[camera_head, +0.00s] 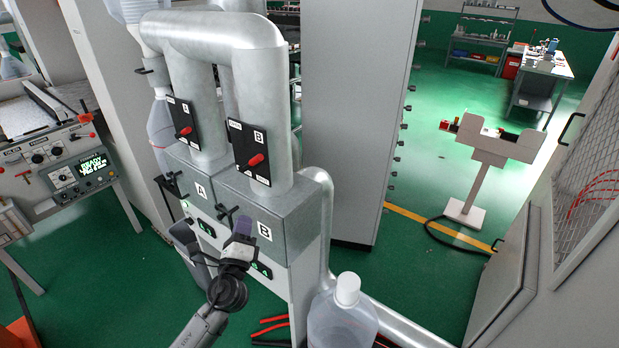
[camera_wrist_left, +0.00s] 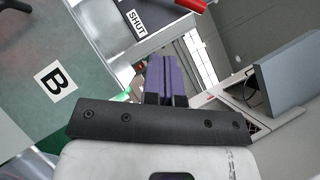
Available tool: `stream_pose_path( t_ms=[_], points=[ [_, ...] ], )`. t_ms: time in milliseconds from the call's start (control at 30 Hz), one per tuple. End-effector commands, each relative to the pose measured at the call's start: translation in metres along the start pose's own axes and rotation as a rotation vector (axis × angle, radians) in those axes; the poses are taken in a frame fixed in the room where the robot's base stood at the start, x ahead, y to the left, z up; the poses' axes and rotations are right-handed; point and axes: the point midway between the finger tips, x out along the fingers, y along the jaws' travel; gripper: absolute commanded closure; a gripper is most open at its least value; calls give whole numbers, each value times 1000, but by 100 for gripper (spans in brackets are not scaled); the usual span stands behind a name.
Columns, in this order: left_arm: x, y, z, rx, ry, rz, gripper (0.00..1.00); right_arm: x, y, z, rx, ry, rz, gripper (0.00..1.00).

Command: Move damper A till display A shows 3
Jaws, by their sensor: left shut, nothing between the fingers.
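Damper A is a red handle (camera_head: 184,131) on a black plate on the left duct. Damper B's red handle (camera_head: 256,160) is on the right duct's plate; a red handle also shows at the top of the left wrist view (camera_wrist_left: 192,4), beside a SHUT label. Display A (camera_head: 206,228) is a small dark panel under box A; its digit is too small to read. My left gripper (camera_head: 243,226) has its purple fingers together, in front of box B and below damper B, holding nothing. The fingers show in the left wrist view (camera_wrist_left: 166,78). My right gripper is out of view.
Display B (camera_head: 262,270) is partly behind my left wrist. A translucent bottle (camera_head: 343,325) stands at right front. A grey cabinet (camera_head: 355,110) rises behind.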

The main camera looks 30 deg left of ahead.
Motion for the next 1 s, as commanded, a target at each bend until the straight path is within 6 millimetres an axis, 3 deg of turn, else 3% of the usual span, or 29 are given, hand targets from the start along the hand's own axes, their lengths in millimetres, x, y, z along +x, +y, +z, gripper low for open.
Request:
stream_pose_path(
  t_ms=[200,367,900,1000],
  points=[
    [-1,-20,-6,147,28,-122,100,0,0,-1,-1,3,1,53],
    [9,-25,-10,153,50,-142,100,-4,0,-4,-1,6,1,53],
    [102,-38,-15,151,49,-139,100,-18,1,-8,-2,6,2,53],
    [111,-42,-4,151,50,-139,100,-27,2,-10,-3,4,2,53]
  ],
)
